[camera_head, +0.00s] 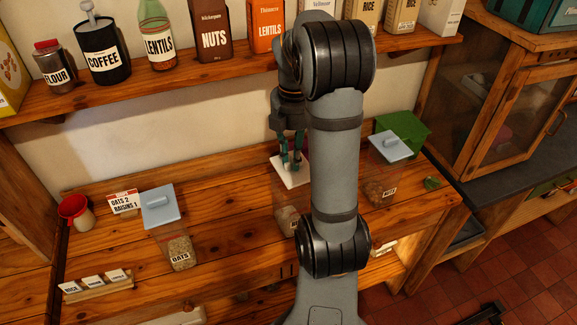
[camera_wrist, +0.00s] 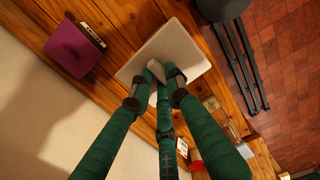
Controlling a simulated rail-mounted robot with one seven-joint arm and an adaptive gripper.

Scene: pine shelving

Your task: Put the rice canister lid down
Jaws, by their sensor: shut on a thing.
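My gripper (camera_head: 291,166) is shut on the knob of a pale square lid (camera_head: 284,178). In the wrist view my gripper (camera_wrist: 160,75) has its fingertips closed at the middle of the lid (camera_wrist: 185,50), which lies flat over the wooden counter. I cannot tell whether it touches the counter. A clear canister (camera_head: 284,213) stands just in front of the lid in the head view, with a dark filling low in it. My arm hides its right side, and its label is only partly readable.
An oats canister (camera_head: 179,253) stands open, near a blue-grey lid (camera_head: 160,208) on the counter (camera_head: 235,200). A nuts canister (camera_head: 377,190) has a blue-grey lid (camera_head: 391,147) above it. A green box (camera_head: 412,130) is behind. A shelf (camera_head: 190,75) of goods runs above. Counter left of my gripper is clear.

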